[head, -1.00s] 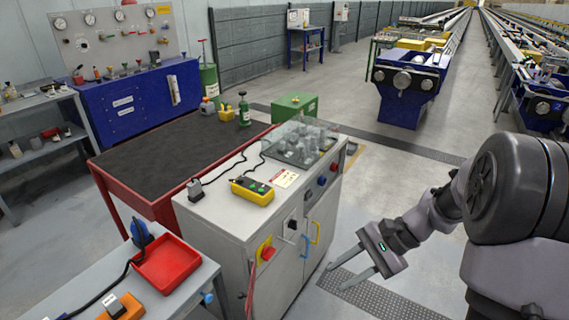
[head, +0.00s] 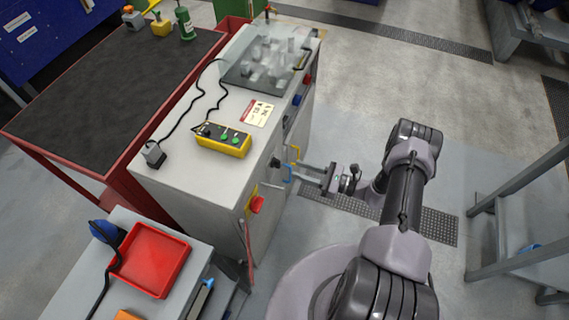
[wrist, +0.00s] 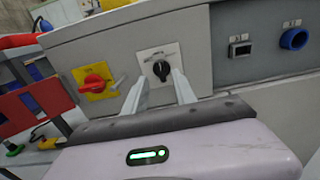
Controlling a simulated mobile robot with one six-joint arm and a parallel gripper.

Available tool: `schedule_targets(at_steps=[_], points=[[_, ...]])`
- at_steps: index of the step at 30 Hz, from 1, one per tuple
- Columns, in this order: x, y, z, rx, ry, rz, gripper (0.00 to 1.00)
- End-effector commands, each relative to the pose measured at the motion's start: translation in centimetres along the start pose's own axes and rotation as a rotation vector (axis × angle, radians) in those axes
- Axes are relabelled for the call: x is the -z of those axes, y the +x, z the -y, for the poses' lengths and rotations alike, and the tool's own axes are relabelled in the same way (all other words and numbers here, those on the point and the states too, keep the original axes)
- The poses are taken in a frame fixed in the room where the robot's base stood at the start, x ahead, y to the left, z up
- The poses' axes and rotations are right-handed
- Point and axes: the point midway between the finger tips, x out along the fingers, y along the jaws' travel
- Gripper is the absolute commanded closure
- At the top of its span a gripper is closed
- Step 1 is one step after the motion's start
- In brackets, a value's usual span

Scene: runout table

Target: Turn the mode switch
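The mode switch looks to be the black rotary knob on a white plate (wrist: 161,69) on the front of a grey cabinet. It also shows as a small dark knob in the head view (head: 275,162). My gripper (wrist: 160,76) is open, with one finger to each side of the knob in the wrist view. In the head view my gripper (head: 297,171) points at the cabinet front close to the knob. I cannot tell whether the fingers reach around the knob or touch it.
A red switch on a yellow plate (wrist: 92,83) sits left of the knob. A square socket (wrist: 240,49) and blue round socket (wrist: 293,39) are to its right. A yellow button box (head: 223,140) lies on top.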

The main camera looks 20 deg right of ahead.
Motion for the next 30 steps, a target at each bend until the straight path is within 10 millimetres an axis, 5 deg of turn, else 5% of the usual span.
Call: schedule_targets(at_steps=[7,18,24,30], points=[[0.1,5.1,-0.1,-0.004,0.000,0.000,0.67],[0.0,6.1,0.0,-0.001,0.000,0.000,0.67],[0.0,6.1,0.0,-0.001,0.000,0.000,1.00],[0.0,6.1,-0.1,-0.002,-0.001,0.000,1.00]])
